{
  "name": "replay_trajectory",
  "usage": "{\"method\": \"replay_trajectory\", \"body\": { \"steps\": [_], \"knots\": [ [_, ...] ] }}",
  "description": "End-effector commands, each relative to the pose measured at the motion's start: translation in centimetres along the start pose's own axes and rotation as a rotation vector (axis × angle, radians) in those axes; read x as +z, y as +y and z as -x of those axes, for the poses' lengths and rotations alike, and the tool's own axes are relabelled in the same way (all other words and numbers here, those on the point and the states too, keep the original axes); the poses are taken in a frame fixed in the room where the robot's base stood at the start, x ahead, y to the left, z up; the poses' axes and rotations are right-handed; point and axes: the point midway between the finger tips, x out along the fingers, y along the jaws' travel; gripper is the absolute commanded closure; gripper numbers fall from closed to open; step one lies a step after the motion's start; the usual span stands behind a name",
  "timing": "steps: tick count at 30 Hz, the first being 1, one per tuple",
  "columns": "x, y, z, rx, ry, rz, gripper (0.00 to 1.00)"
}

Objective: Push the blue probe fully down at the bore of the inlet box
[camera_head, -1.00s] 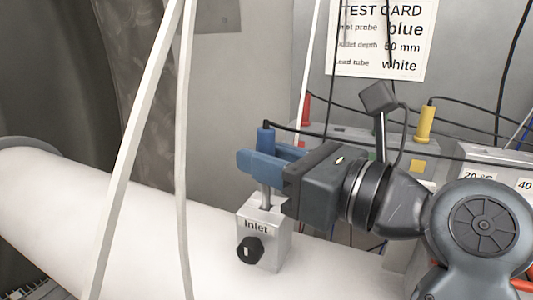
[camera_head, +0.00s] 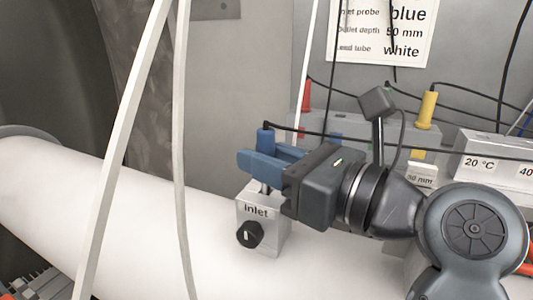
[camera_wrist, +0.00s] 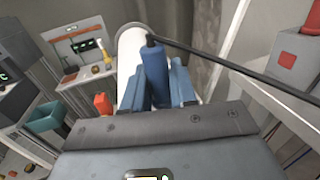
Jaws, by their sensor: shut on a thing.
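The blue probe (camera_head: 265,141) stands upright above the inlet box (camera_head: 272,228), with a black cable leaving its top. My gripper (camera_head: 263,162) is shut on the probe's blue handle, with its blue fingers around it. A short length of the probe's metal rod shows between the fingers and the top of the box, and its lower end is hidden in the bore. In the wrist view the blue probe (camera_wrist: 156,76) sits between the two blue fingers (camera_wrist: 158,88). The inlet box sits on the white pipe (camera_head: 55,195) and has a black knob (camera_head: 249,235) on its front.
Two pale strips (camera_head: 180,120) hang in front of the pipe at left. A red probe (camera_head: 305,97) and a yellow probe (camera_head: 428,108) stand behind my arm. A white box marked 20 °C (camera_head: 483,160) is at right. A test card (camera_head: 383,30) hangs on the back wall.

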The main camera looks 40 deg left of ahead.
Motion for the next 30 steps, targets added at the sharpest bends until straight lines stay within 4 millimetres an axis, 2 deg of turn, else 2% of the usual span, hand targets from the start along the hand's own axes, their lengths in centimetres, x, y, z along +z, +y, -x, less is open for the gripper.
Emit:
{"method": "replay_trajectory", "body": {
  "steps": [17,18,27,30],
  "knots": [
    [-1.2,0.0,0.0,0.0,0.0,0.0,1.0],
    [-1.1,0.0,0.0,0.0,0.0,0.0,0.72],
    [-1.2,0.0,0.0,-0.001,0.001,-0.002,0.44],
    [-1.3,-0.1,0.0,-0.001,0.002,-0.002,0.44]
  ]
}}
